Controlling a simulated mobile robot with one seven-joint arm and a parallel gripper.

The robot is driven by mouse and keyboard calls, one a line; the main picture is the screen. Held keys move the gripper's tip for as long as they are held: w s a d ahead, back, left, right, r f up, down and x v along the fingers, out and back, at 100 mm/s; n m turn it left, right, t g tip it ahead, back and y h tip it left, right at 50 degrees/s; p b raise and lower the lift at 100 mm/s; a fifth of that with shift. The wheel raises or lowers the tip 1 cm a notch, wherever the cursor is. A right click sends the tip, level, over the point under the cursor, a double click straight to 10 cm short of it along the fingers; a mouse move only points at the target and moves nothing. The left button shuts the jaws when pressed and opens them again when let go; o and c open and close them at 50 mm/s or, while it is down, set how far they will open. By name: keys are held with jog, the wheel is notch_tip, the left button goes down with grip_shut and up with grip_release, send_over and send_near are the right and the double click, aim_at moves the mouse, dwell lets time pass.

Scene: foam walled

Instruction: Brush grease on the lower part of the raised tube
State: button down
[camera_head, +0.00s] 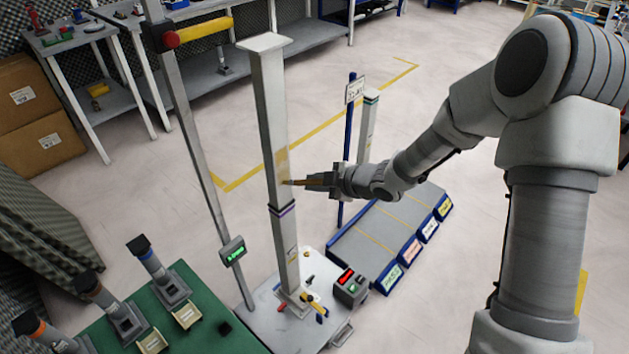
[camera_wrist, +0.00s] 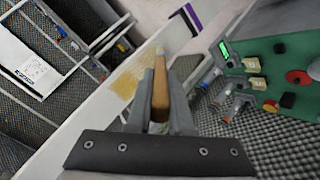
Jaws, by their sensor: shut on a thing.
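The raised tube (camera_head: 270,100) is a tall, pale grey square post standing upright in the head view. It crosses the wrist view (camera_wrist: 95,125) as a pale diagonal surface. A yellowish grease patch (camera_head: 283,158) marks its lower part, and it also shows in the wrist view (camera_wrist: 124,82). A purple and black band (camera_head: 283,209) lies just below. My gripper (camera_head: 328,182) is to the right of the tube, shut on a brush (camera_wrist: 160,92) with a brown handle. The brush tip reaches the tube just below the patch; exact contact is unclear.
A green table (camera_head: 200,325) at lower left holds several stands with dark-topped tools. A thin upright with a green display (camera_head: 233,251) stands left. A sloped rack (camera_head: 385,235) lies right.

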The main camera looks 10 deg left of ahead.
jog(key=shift+f, duration=0.2)
jog(key=shift+s+d, duration=0.5)
jog(key=shift+d, duration=0.35)
jog(key=shift+s+d, duration=0.55)
jog(key=shift+d, duration=0.3)
jog(key=shift+s+d, duration=0.5)
jog(key=shift+d, duration=0.35)
jog(key=d, duration=0.1)
jog(key=s+d+p, duration=0.1)
jog(key=shift+s+d, duration=0.25)
jog(key=shift+d, duration=0.05)
jog(key=shift+w+d+f+b, duration=0.1)
jog(key=shift+b, duration=0.2)
